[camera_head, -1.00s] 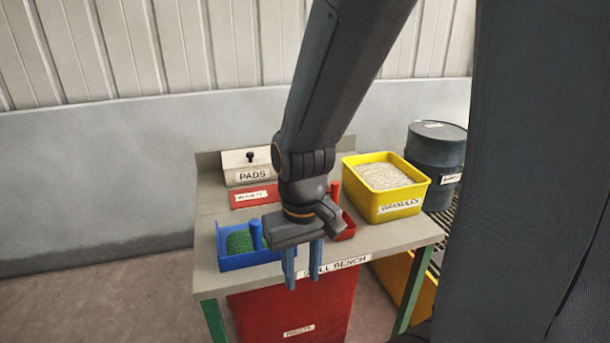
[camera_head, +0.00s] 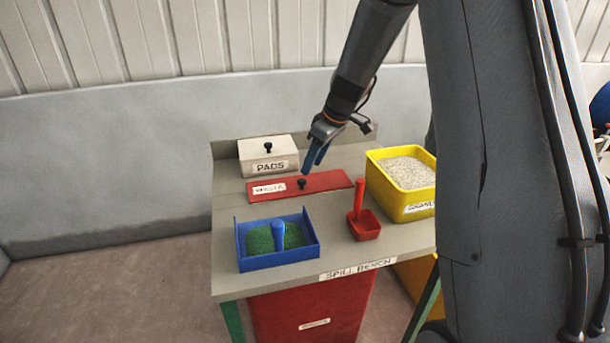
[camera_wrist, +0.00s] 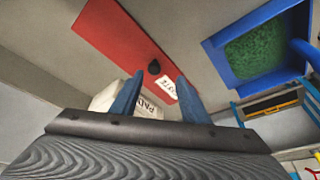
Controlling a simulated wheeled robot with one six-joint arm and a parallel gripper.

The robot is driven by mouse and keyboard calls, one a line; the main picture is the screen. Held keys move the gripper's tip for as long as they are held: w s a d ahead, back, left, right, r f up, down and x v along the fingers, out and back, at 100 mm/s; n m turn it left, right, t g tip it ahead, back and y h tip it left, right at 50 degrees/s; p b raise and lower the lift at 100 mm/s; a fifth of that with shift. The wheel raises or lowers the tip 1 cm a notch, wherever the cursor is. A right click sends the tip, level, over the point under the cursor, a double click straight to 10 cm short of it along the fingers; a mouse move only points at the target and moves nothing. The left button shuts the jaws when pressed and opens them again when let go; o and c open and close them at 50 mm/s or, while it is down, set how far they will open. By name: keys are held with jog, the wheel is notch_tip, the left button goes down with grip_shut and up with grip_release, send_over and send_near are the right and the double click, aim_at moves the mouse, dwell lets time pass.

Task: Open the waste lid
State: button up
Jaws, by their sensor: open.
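The waste lid (camera_head: 325,181) is a flat red panel with a white label and a small black knob (camera_head: 301,183), lying flush in the bench top. My gripper (camera_head: 312,167) is open and empty, with its blue fingers above the lid near the knob. In the wrist view the red lid (camera_wrist: 118,35) lies beyond the fingers, and its black knob (camera_wrist: 154,67) shows between the two fingertips (camera_wrist: 158,80). The fingers look apart from the knob.
A blue tray (camera_head: 282,264) with green material stands in front of the lid. A yellow granules bin (camera_head: 402,205) stands at right, a pads box (camera_head: 268,157) behind. A red waste bin (camera_head: 312,300) is under the bench.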

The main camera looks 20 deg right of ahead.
aim_at(302, 180)
jog(key=shift+w+p+x, duration=0.25)
jog(key=shift+x, duration=1.1)
jog(key=shift+w+p+x, duration=0.25)
jog(key=shift+p+x, duration=0.05)
jog(key=shift+x, duration=1)
jog(key=shift+w+p+x, duration=0.25)
jog(key=shift+x, duration=1.1)
jog(key=shift+d+r, duration=0.1)
jog(key=shift+r, duration=0.1)
jog(key=shift+c, duration=0.3)
grip_shut()
